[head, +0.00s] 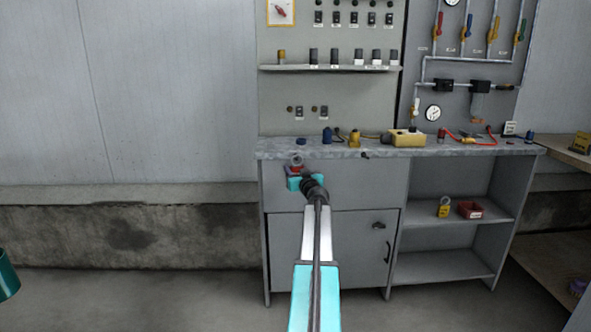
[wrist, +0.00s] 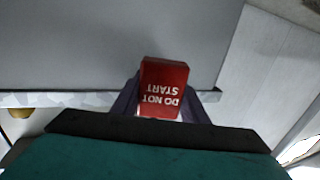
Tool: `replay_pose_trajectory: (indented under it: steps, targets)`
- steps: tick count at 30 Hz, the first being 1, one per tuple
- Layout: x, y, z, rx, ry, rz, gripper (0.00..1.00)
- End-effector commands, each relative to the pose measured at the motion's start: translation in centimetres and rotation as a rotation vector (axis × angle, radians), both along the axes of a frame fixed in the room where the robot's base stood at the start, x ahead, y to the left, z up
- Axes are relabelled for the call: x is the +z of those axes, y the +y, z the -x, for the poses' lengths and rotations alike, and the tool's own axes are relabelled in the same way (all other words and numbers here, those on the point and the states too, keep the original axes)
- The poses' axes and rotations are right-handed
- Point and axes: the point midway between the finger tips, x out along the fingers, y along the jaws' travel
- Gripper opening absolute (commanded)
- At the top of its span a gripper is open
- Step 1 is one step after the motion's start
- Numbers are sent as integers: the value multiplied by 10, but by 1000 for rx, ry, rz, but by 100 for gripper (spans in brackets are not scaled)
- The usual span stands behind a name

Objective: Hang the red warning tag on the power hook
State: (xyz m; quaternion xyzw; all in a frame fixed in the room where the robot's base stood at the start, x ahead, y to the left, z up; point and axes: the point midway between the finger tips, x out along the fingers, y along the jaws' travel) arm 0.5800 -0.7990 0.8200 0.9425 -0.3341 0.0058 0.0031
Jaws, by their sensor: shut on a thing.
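The red warning tag (wrist: 165,75) is between my gripper's fingers (wrist: 164,106) in the wrist view. Its white words "DO NOT START" read upside down there. In the head view a little red of the tag (head: 293,169) shows above my gripper (head: 298,178), in front of the bench's upper front panel, just below the worktop edge. A small grey round part shows above the red; I cannot tell what it is. I cannot make out for certain which fitting is the power hook. A rotary switch on a yellow-edged plate (head: 281,12) is high on the left panel.
The grey worktop (head: 278,147) carries a yellow box (head: 408,138), small coloured items and a red cable. The back panel has a shelf (head: 330,68). A yellow padlock-like item (head: 444,207) and a red box (head: 470,210) stand on the right shelf. The wall at left is bare.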

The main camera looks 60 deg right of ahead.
Motion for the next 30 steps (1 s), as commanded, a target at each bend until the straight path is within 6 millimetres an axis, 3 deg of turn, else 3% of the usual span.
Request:
replay_pose_trajectory:
  steps: [1,6,7,10,20,30]
  targets:
    - [9,-18,-16,-5,-5,8,16]
    - [9,-18,-16,-5,-5,8,16]
    - [9,-18,-16,-5,-5,8,43]
    - [9,-18,-16,-5,-4,7,58]
    - [8,-13,-11,-5,-5,8,58]
    - [7,5,13,-7,-4,7,62]
